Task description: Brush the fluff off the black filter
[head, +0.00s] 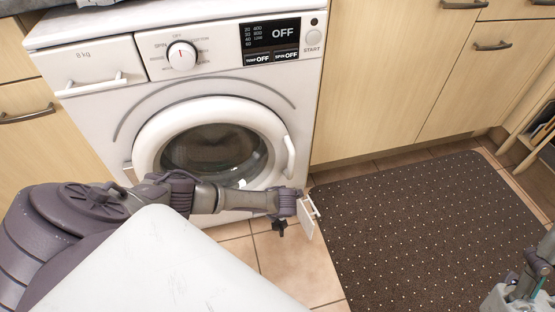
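My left arm reaches across the front of the washing machine (205,60). Its gripper (284,204) is at the machine's lower right corner, beside a small open white flap (306,219). A small dark piece (280,228) shows just below this gripper; it may be the black filter, but I cannot tell for sure, nor whether the gripper holds it. The fingers are too small and hidden to read. My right gripper (520,288) is at the lower right edge, partly cut off, over the mat. No fluff or brush can be made out.
The round washer door (146,146) is shut. A dark dotted mat (420,225) covers the floor at right. Bare tiles (290,262) lie between it and my arm. Wooden cupboards (385,80) stand behind, with a shelf rack (535,125) at far right.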

